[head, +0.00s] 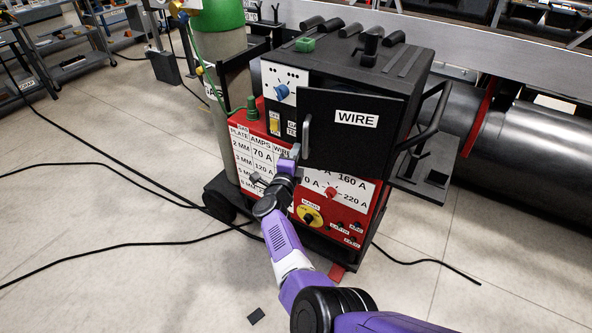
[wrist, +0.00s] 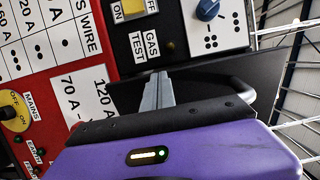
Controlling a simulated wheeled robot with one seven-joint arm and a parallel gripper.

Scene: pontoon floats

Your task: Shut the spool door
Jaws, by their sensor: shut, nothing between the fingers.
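The spool door (head: 352,125) is a black panel labelled WIRE on the upper front of the red and black welding machine (head: 243,150). It stands open, swung out from the front, with a grey bar handle (head: 306,137) near its left edge. In the wrist view the dark door (wrist: 225,78) juts out to the right of my fingers, with its curved handle (wrist: 250,92) partly visible. My gripper (head: 292,155) is shut and empty, just left of the door's lower left corner. Its fingers (wrist: 157,88) point toward the machine front; I cannot tell whether they touch the door.
A green-topped gas cylinder (head: 220,60) stands left of the machine. Black cables (head: 110,243) cross the tiled floor. A large dark metal cylinder (head: 530,140) lies at the right. Shelving (head: 85,45) stands at the back left. Open floor lies in front.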

